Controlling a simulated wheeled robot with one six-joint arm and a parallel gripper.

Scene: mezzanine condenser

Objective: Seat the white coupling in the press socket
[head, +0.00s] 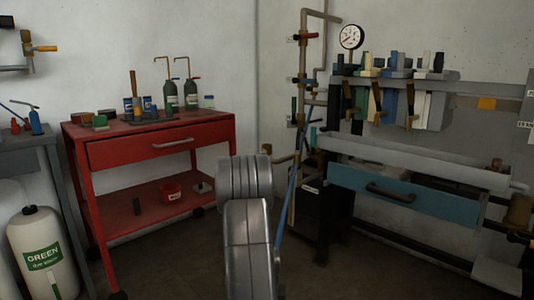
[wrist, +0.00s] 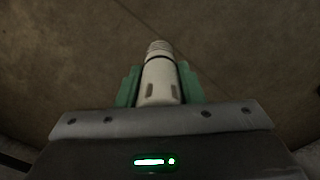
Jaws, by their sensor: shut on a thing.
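In the wrist view, my gripper (wrist: 159,88) has green fingers on both sides of the white coupling (wrist: 159,76) and is shut on it. The coupling is a pale cylinder with a dark ring near its far end, a ribbed tip and two slots on its near part. It points away from the wrist over bare brown floor. In the head view my arm rises in the middle, and neither the gripper nor the coupling shows. I cannot pick out the press socket for certain in either view.
A red cart (head: 160,140) with bottles (head: 191,95) and tools stands left of centre. A blue-drawer bench (head: 380,190) with a tool rack stands right. A gauge (head: 351,37) tops the pipes. A white jug (head: 42,255) is at lower left. Floor between cart and bench is narrow.

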